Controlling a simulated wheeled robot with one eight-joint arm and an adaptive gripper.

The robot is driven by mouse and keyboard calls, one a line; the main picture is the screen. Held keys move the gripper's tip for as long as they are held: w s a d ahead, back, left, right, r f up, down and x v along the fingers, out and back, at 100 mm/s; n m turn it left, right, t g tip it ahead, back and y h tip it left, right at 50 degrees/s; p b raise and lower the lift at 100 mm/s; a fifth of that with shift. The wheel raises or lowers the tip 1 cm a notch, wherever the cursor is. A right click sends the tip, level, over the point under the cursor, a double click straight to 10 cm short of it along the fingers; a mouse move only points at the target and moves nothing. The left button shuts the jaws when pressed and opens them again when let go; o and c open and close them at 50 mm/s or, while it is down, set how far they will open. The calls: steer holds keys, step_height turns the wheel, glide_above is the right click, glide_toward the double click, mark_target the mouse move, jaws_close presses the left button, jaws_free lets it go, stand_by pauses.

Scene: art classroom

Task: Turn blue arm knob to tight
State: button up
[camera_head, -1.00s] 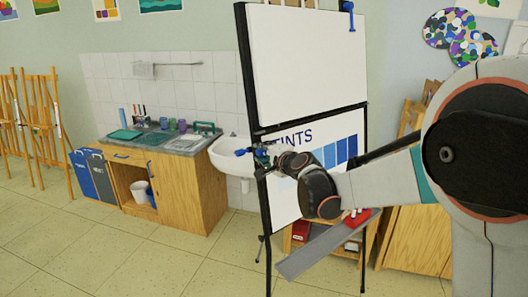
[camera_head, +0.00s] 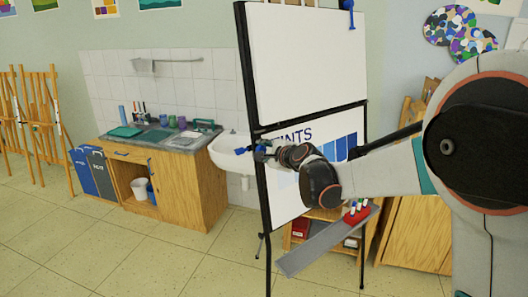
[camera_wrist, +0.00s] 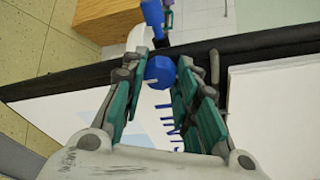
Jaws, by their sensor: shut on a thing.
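The blue arm knob (camera_wrist: 160,72) is between the teal-padded fingers of my gripper (camera_wrist: 157,92) in the wrist view, and the gripper is shut on it. The blue arm (camera_wrist: 153,16) sticks out beyond the board's black frame. In the head view, the blue arm (camera_head: 238,150) shows at the left edge of the whiteboard stand, with my gripper (camera_head: 262,149) right beside it. The fingers hide much of the knob there. Any tight marking cannot be made out.
The whiteboard (camera_head: 305,65) stands in a black frame, with a grey tray (camera_head: 315,247) low in front. A red holder with markers (camera_head: 356,216) is on the tray. A white sink (camera_head: 230,152) and wooden cabinet (camera_head: 190,190) are behind to the left.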

steer(key=o, duration=1.1)
steer(key=shift+c, duration=0.2)
steer(key=shift+s+d, duration=0.1)
steer(key=v, duration=1.1)
steer(key=shift+s+d, duration=0.15)
steer(key=shift+s, duration=0.25)
steer(key=s+d+f+n+g+h+b, duration=0.1)
steer(key=s+d+f+n, duration=0.4)
steer(key=s, duration=0.6)
steer(key=s+d+f+n+g+h+b, duration=0.2)
steer(key=s+d+f+n, duration=0.3)
steer(key=s, duration=0.6)
steer(key=s+d+f+n+g+h+b, duration=0.2)
steer(key=s+d+f+n+h, duration=0.2)
steer(key=s+n, duration=0.3)
steer(key=s+d+f, duration=0.1)
steer(key=s, duration=0.3)
steer(key=shift+s+d+g, duration=0.2)
steer(key=shift+s+g, duration=0.1)
steer(key=shift+s, duration=0.1)
